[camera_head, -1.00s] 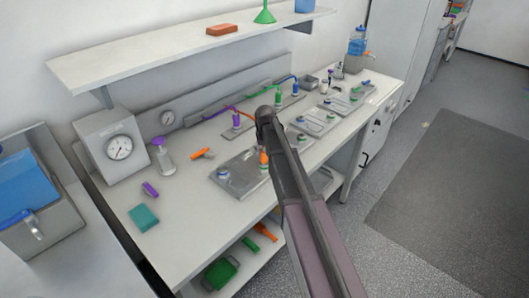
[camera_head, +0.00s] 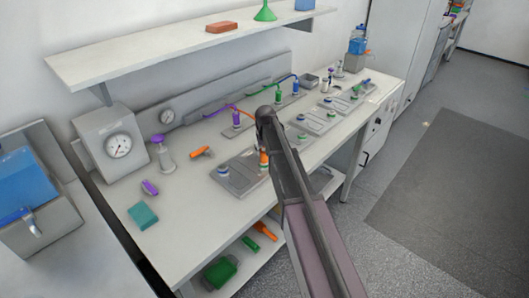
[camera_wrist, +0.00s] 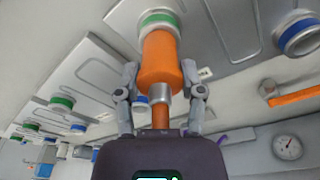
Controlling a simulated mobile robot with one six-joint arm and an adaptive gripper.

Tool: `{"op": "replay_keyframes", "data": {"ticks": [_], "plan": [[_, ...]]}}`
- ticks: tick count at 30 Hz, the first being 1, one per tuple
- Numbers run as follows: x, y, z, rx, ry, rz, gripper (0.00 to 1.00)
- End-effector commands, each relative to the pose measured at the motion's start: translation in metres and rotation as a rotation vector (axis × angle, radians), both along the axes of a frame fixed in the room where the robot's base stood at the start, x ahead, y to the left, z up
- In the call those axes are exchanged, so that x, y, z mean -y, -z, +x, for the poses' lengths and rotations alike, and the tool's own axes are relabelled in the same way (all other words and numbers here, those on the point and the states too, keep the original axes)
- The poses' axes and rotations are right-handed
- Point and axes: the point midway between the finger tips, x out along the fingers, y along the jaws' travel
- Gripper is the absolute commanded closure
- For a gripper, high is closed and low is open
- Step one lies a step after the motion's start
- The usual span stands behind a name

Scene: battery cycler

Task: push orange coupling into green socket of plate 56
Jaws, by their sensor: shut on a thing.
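The orange coupling (camera_wrist: 160,62) is upright between the two fingers of my gripper (camera_wrist: 159,95), which is shut on it. Its far end meets the green-ringed socket (camera_wrist: 158,20) on a grey metal plate (camera_wrist: 215,25); I cannot tell how deep it sits. In the head view the coupling (camera_head: 264,160) shows as a small orange piece, partly behind my arm, over the near plate (camera_head: 237,185). The green socket is hidden there. No plate number is readable.
A blue-ringed socket (camera_wrist: 299,36) is on the same plate. An orange-handled tool (camera_head: 201,151) lies left of the plate. A purple-capped bottle (camera_head: 163,155) and a gauge box (camera_head: 112,142) stand farther left. More plates with ringed sockets (camera_head: 313,122) line the bench to the right.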

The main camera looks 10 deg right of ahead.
Motion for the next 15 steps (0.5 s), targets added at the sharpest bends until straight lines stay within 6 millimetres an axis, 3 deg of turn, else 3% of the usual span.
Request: {"op": "replay_keyframes", "data": {"ticks": [3,4,7,8,15], "plan": [[0.0002,-0.0002,0.0,0.0,0.0,0.0,1.0],[0.0002,-0.0002,0.0,0.0,0.0,0.0,0.43],[0.0002,-0.0003,0.0,0.0,0.0,0.0,0.14],[0.0002,-0.0003,0.0,0.0,0.0,0.0,0.09],[0.0004,-0.0003,0.0,0.0,0.0,0.0,0.09]]}}
